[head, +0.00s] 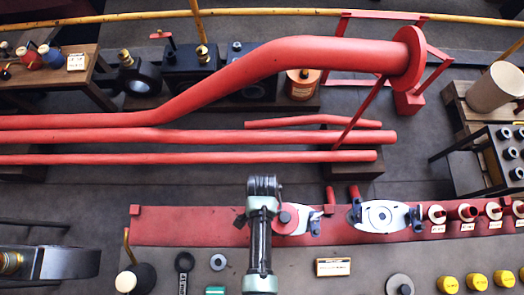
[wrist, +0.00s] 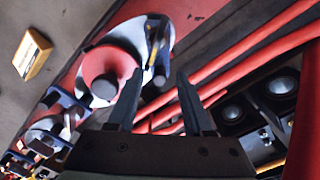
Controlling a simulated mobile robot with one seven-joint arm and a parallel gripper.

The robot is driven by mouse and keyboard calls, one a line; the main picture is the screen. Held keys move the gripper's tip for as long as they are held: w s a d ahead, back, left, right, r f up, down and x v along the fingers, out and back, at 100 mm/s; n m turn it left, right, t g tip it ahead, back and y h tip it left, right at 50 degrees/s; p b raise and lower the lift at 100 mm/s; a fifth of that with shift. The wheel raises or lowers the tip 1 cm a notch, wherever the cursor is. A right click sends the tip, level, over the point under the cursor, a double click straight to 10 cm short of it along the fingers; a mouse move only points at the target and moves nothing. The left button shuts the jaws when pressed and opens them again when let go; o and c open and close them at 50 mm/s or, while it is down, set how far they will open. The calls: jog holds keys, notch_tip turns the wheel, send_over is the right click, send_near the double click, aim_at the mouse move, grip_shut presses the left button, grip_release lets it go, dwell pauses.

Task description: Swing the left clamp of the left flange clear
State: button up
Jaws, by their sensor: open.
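The left flange is a white plate (head: 298,226) with a red disc (head: 285,217), partly hidden by my arm in the head view. In the wrist view its red disc (wrist: 108,68) has a dark round knob at its edge. The left clamp (wrist: 157,45), dark with a blue part, sits on the plate's upper right edge there. My gripper (wrist: 158,78) is open, with its fingertips close to this clamp and its lower end between them in the picture; contact cannot be told. The right clamp (head: 315,222) is blue and dark.
A second white flange (head: 381,215) with blue clamps stands to the right on the red strip (head: 165,225). Long red pipes (head: 200,136) run behind. A label card (head: 333,267), washers and yellow caps (head: 447,284) lie on the grey bench in front.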

grip_shut()
jog(key=shift+w+a+n, duration=0.1)
jog(key=shift+n, duration=0.2)
jog(key=n, duration=0.1)
jog(key=a+n+p, duration=0.1)
jog(key=shift+w+r+n, duration=0.1)
jog(key=shift+w+n, duration=0.1)
jog(key=shift+n, duration=0.1)
jog(key=shift+w+a+n+p, duration=0.1)
jog(key=shift+a+n+p, duration=0.2)
jog(key=shift+n, duration=0.7)
jog(key=shift+a+n+p, duration=0.2)
jog(key=shift+a+n, duration=0.2)
jog(key=shift+n, duration=0.6)
grip_release()
